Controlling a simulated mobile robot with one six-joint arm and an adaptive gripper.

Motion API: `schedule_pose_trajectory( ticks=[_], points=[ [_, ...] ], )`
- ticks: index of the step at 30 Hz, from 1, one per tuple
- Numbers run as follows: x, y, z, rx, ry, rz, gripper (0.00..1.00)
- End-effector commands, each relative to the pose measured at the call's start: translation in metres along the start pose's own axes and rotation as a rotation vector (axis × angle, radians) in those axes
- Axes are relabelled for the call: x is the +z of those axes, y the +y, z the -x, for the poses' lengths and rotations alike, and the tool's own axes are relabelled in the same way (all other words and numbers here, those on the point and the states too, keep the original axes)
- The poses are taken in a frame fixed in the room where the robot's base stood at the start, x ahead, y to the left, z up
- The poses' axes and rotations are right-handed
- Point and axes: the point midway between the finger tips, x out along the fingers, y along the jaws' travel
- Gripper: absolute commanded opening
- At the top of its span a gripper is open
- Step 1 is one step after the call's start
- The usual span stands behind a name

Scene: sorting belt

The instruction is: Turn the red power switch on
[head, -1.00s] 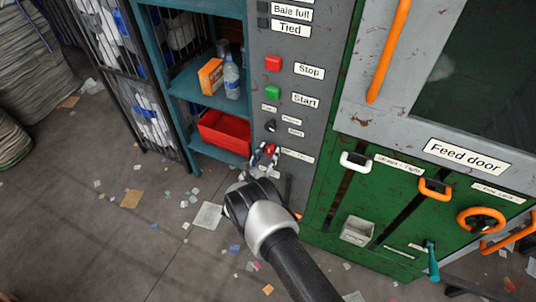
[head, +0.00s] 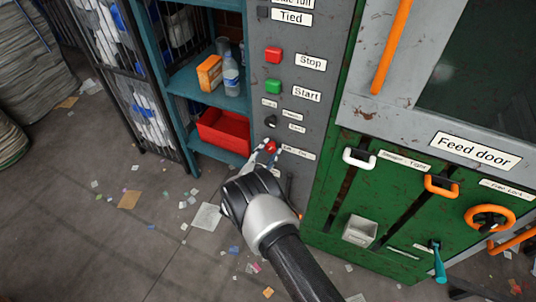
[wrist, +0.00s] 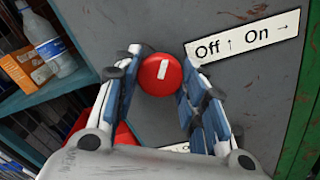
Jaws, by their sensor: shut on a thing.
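The red power switch (wrist: 161,74) is a round red knob on the grey control panel, with a white mark on its face pointing nearly straight up, leaning slightly right. A label (wrist: 243,40) beside it reads "Off ↑ On →". My gripper (wrist: 160,80) is shut on the knob, one finger on its left side and one on its right. In the head view the knob (head: 270,146) shows between my fingertips, low on the panel. The label by it is too small to read there.
Above the knob are a small black selector (head: 271,121), a green Start button (head: 273,87) and a red Stop button (head: 273,55). A shelf with a red bin (head: 222,132) and bottle (head: 231,75) stands left. The green feed-door machine (head: 405,185) with handles is right.

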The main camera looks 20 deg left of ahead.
Motion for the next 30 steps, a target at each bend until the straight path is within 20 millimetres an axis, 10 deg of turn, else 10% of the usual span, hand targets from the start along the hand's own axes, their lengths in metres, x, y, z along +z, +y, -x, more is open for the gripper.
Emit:
schedule_pose_trajectory(
  ticks=[30],
  points=[
    [0.0002,0.0002,-0.0002,0.000,0.000,-0.883,0.14]
  ],
)
